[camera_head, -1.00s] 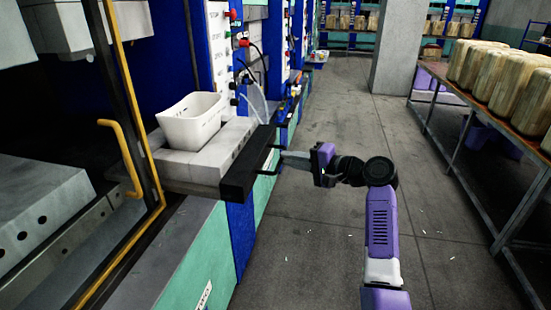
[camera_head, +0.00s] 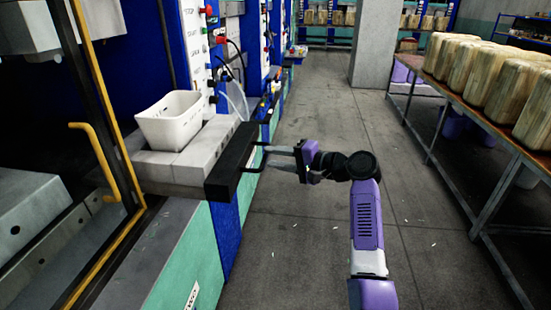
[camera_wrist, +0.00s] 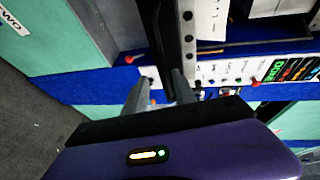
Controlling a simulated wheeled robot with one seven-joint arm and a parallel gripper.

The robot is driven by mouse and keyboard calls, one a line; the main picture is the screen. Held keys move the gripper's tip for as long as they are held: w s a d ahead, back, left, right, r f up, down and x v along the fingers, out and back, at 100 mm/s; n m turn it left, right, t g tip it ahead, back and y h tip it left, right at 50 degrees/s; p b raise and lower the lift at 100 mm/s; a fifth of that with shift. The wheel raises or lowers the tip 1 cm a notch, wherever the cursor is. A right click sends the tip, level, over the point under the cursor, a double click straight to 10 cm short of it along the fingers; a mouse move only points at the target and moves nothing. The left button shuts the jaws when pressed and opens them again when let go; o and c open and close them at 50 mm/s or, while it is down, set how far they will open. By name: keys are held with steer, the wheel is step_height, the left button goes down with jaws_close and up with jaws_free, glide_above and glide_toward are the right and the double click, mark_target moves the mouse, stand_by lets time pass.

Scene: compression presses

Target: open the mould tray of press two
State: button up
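The mould tray of the press at left is a slab of grey blocks with a black front bar (camera_head: 232,165), standing out over the press's teal and blue front. A thin black handle (camera_head: 254,163) sticks out from the bar. My gripper (camera_head: 270,157) points left at this handle; its fingers are apart, with the tips beside the handle. In the wrist view my gripper's two fingers (camera_wrist: 161,76) are spread below a dark bar (camera_wrist: 170,35). Whether the handle lies between them I cannot tell. A label reading "TWO" (camera_wrist: 12,22) shows at the upper left there.
A white basket (camera_head: 180,121) stands on the tray's blocks. A yellow-edged frame (camera_head: 100,140) stands left of the tray. A control panel (camera_head: 196,50) with buttons and hoses is behind it. A table (camera_head: 478,115) with wooden-looking blocks stands at right.

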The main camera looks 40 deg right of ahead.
steer(key=shift+s, duration=0.1)
steer(key=b+v, duration=0.1)
steer(key=v, duration=0.6)
steer(key=shift+s+b, duration=0.3)
steer(key=shift+d, duration=0.1)
